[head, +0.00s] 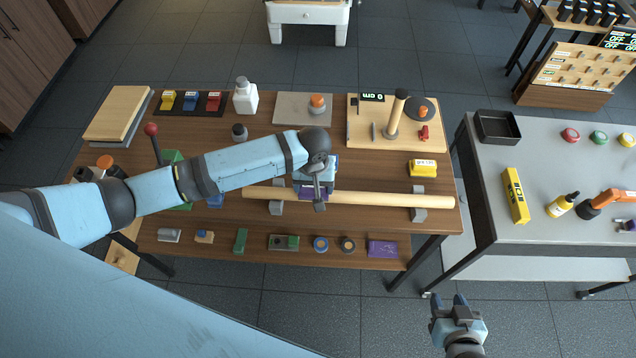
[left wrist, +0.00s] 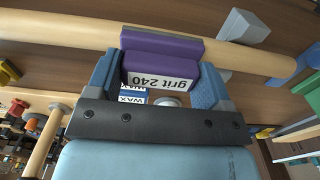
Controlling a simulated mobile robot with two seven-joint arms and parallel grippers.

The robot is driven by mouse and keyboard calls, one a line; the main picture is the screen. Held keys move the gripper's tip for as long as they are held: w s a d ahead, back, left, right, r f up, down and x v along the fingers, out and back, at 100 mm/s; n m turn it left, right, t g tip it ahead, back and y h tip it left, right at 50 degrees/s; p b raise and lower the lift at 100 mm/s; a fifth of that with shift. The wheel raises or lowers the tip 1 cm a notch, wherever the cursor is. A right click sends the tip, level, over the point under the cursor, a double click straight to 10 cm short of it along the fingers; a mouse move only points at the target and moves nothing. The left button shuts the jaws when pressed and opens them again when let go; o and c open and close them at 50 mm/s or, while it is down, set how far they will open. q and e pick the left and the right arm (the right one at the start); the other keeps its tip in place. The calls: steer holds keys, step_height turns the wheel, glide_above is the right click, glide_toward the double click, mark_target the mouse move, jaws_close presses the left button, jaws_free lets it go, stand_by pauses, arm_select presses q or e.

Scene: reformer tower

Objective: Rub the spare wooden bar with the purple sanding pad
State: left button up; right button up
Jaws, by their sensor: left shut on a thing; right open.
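The long pale wooden bar (head: 375,198) lies across two grey supports (head: 419,210) near the front of the wooden table. It also crosses the top of the left wrist view (left wrist: 60,29). My left gripper (head: 316,184) is shut on the purple sanding pad (head: 312,194), near the bar's left half. In the left wrist view the pad (left wrist: 160,52) sits between the fingers, reads "grit 240" and overlaps the bar; I cannot tell whether they touch. My right gripper (head: 449,304) is open and empty over the floor, beyond the table's front edge.
Another purple block (head: 382,249) lies at the table's front right, in a row with several small items. A yellow block (head: 422,168) and a board with an upright wooden peg (head: 396,114) stand behind the bar. A grey side table (head: 550,240) stands at right.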

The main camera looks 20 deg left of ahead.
arm_select(q)
steer(key=shift+w+d, duration=0.25)
steer(key=shift+d, duration=0.65)
steer(key=shift+w+d+f, duration=0.1)
steer(key=shift+d+f, duration=0.05)
steer(key=shift+d, duration=0.5)
steer(key=shift+w+d+r, duration=0.1)
steer(key=shift+r, duration=2.95)
